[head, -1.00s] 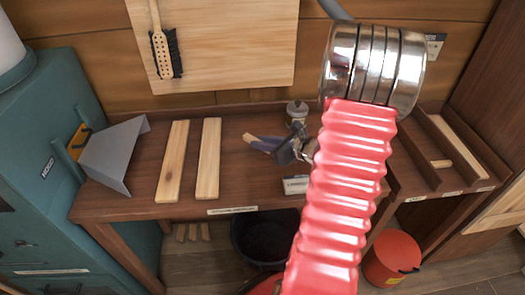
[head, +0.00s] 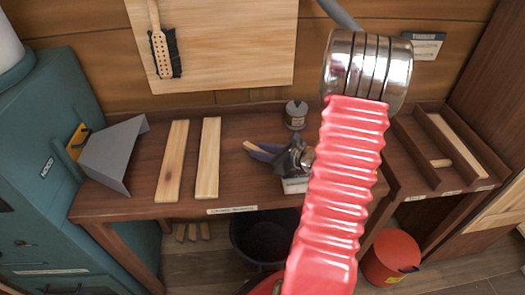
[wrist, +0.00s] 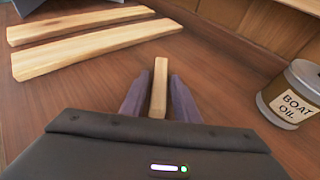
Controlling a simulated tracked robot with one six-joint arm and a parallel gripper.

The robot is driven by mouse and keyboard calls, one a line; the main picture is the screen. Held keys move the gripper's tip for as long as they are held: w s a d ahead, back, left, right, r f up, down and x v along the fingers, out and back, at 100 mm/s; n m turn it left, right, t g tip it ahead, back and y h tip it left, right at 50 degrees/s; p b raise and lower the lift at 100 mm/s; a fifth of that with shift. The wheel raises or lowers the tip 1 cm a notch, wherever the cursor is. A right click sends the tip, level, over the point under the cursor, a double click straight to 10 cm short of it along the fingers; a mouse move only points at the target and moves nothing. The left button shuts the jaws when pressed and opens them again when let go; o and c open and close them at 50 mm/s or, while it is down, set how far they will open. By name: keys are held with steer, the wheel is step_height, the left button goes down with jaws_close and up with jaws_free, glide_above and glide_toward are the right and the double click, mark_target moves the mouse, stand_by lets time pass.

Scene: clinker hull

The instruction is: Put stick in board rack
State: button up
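The stick (wrist: 158,88) is a short pale wooden piece between the two purple fingers of my gripper (wrist: 158,98) in the wrist view. The fingers lie close along both its sides, and its far end sticks out past them. In the head view my gripper (head: 262,152) is low above the middle of the bench, with the pale stick end (head: 249,146) at its tip. Whether the stick touches the bench is unclear. The board rack (head: 420,148) is at the right, with dark dividers. A long pale board (head: 459,146) and a small pale piece (head: 441,163) lie in it.
Two pale boards (head: 173,160) (head: 208,158) lie left on the bench (head: 140,195). A grey angled sheet (head: 112,150) stands beyond them. The boat oil tin (head: 296,114) stands behind my gripper; it shows at right in the wrist view (wrist: 292,95). A red bucket (head: 391,258) is below.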

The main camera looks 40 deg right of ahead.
steer(key=shift+o, duration=0.7)
steer(key=v, duration=1.2)
steer(key=shift+r, duration=0.1)
